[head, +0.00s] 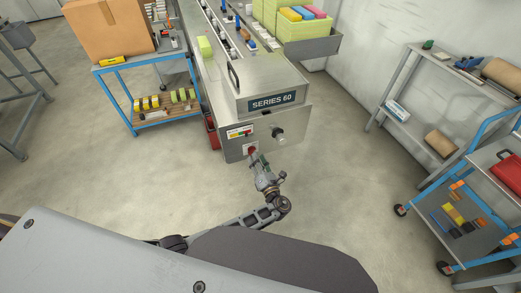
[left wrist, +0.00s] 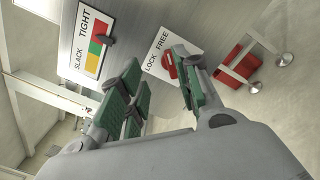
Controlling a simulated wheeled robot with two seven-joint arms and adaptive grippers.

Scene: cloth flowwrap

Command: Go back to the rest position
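My left gripper (head: 258,158) is low in front of the grey SERIES 60 machine (head: 262,116), close to a small red knob (head: 252,150) on its front. In the left wrist view, the green-padded fingers (left wrist: 158,82) stand apart with nothing visible between the pads. The red knob (left wrist: 169,66) shows beyond them, partly behind the right finger, beside a LOCK/FREE label (left wrist: 156,50). I cannot tell whether a finger touches it. A SLACK/TIGHT plate (left wrist: 94,40) with a dark pointer is at the upper left. My right gripper is not in view.
A blue-framed cart (head: 150,121) with a cardboard box (head: 108,28) stands left of the machine. A red bin (head: 211,131) is beside the machine's base. A grey shelf (head: 405,118) and another blue cart (head: 470,255) stand at the right. Floor between them is clear.

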